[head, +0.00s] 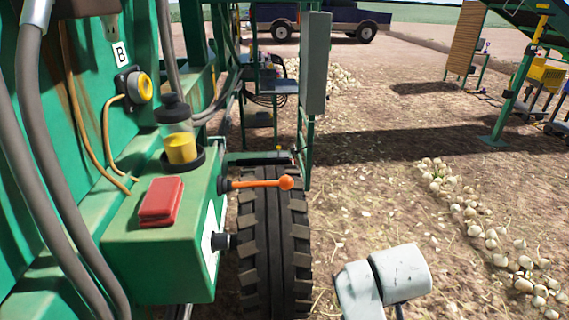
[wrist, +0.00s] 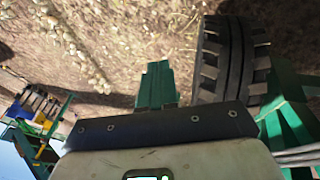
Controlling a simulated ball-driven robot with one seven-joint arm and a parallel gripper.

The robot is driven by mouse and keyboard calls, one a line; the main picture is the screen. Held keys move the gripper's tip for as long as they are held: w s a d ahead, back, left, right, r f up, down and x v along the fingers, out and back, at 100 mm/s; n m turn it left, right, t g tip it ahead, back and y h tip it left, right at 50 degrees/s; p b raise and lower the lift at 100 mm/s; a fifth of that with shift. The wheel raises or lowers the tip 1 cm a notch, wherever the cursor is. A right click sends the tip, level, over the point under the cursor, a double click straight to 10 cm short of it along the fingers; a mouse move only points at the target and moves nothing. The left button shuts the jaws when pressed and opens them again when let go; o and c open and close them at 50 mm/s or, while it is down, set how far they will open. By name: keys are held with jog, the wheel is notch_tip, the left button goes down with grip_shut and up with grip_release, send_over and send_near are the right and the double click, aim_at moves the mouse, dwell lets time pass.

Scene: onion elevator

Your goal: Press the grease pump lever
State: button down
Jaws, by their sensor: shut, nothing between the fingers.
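The grease pump lever (head: 258,183) is an orange rod with a round knob, sticking out to the right, roughly level, from the side of a green box (head: 165,250) in the head view. A clear grease reservoir (head: 180,147) with yellow grease and a black cap stands on that box. My gripper (wrist: 157,83) shows in the wrist view, its green fingers together and empty over the ground. The head view shows only a pale part of my arm, low and right of the lever. The lever is not seen in the wrist view.
A large black tire (head: 272,245) stands below and behind the lever; it also shows in the wrist view (wrist: 232,60). A red block (head: 161,201) sits on the green box. Grey hoses (head: 60,170) hang at left. Onions (head: 490,238) lie in a row at right; the ground between is open.

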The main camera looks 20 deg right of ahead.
jog(key=w+a+r+p, duration=0.1)
jog(key=w+a+r, duration=0.2)
jog(key=w+r, duration=0.45)
notch_tip(320, 180, up, 28)
jog(key=m+t+y+p, duration=0.1)
jog(key=y+p, duration=0.1)
jog(key=p, duration=0.2)
send_over(285, 177)
jog(key=s+a, duration=0.3)
jog(key=s, duration=0.2)
jog(key=shift+s+d+r, duration=0.1)
jog(key=shift+s+d, duration=0.05)
jog(key=x, duration=1.4)
jog(key=shift+s+d, duration=0.4)
